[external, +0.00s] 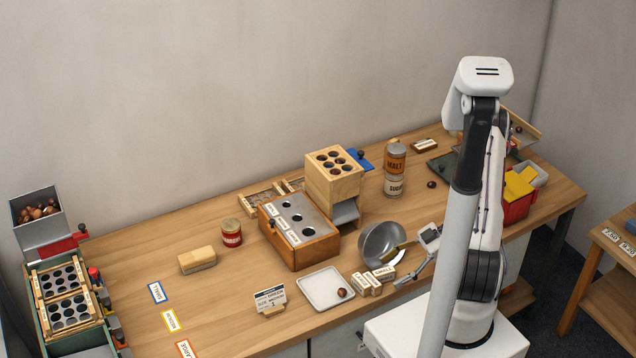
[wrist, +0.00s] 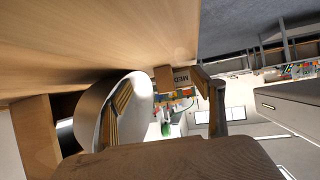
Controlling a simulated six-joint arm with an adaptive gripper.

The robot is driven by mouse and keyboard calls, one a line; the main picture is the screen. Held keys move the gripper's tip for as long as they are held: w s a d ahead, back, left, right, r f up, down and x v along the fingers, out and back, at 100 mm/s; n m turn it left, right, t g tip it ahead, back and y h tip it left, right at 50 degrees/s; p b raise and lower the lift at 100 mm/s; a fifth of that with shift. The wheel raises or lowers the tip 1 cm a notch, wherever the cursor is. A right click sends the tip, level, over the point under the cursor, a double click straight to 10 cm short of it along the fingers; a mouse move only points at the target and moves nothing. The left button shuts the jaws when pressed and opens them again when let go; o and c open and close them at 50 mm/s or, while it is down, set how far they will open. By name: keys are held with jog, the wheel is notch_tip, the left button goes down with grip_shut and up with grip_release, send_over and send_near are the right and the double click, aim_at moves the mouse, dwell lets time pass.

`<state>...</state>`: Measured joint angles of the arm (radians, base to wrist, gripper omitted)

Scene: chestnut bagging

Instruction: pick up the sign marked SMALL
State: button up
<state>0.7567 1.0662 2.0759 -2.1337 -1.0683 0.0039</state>
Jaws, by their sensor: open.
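Several small wooden block signs with white labels (external: 366,284) stand close together on the table, between the white tray and my gripper. Their lettering is too small in the external view to tell which is SMALL. In the wrist view one wooden sign (wrist: 165,78) shows the letters MED, beyond and between my fingers; no sign reading SMALL is legible there. A blue-bordered card (external: 157,291) at the left of the table appears to read SMALL. My gripper (external: 397,268) is low at the table's front edge, just right of the block signs. Its fingers (wrist: 160,100) are apart with nothing held.
A metal bowl (external: 376,243) lies tipped right behind the signs. A white tray (external: 320,290) with one chestnut is to their left. A wooden box with holes (external: 299,229) stands behind the tray. The table is clear around the yellow and orange cards (external: 172,321).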

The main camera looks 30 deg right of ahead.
jog(key=shift+w+d+r, duration=0.1)
jog(key=shift+r, duration=0.05)
jog(key=shift+d+r, duration=0.2)
jog(key=shift+d, duration=0.15)
jog(key=shift+v, duration=3.45)
jog(key=c, duration=1)
jog(key=shift+o, duration=0.2)
jog(key=shift+f, duration=0.1)
